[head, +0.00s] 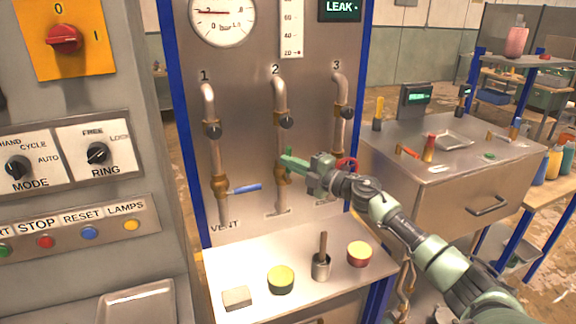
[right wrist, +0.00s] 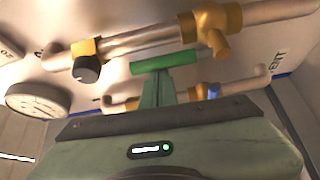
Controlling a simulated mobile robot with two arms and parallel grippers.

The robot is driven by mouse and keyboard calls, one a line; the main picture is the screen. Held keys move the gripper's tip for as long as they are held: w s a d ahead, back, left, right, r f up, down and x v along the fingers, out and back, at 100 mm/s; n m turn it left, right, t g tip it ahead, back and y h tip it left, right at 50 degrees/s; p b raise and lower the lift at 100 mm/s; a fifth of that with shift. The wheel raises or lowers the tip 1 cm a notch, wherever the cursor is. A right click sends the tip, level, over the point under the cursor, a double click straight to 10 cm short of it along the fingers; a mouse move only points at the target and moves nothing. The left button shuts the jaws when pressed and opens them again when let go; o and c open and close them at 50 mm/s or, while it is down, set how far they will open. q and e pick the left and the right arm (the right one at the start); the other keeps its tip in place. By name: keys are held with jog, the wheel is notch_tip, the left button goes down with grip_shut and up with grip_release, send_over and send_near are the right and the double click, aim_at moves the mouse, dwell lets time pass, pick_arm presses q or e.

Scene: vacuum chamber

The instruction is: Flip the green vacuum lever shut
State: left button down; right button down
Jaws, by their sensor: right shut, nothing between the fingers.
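The green lever (right wrist: 165,62) is a short green bar at the brass valve (right wrist: 205,25) on pipe 2. In the right wrist view it runs roughly along the pipe (right wrist: 135,50). In the head view the lever (head: 292,160) is partly covered by my right gripper (head: 302,163). My right gripper's fingers (right wrist: 157,88) are together and empty, with their tips right at the lever's near side; I cannot tell if they touch it. My left gripper is not in view.
Pipe 1 has a blue lever (head: 246,188) sticking out right. Pipe 3 has a red handwheel (head: 347,165) near my forearm. A display reads LEAK (head: 340,8).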

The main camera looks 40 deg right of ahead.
jog(key=shift+d, duration=0.25)
jog(key=s+d+f+m+t+h+b, duration=0.2)
jog(key=d+f+m+t+h+b, duration=0.4)
jog(key=m+b, duration=0.7)
jog(key=shift+d+f+m+h, duration=0.6)
jog(key=shift+d+m+h, duration=0.35)
jog(key=shift+m, duration=2.05)
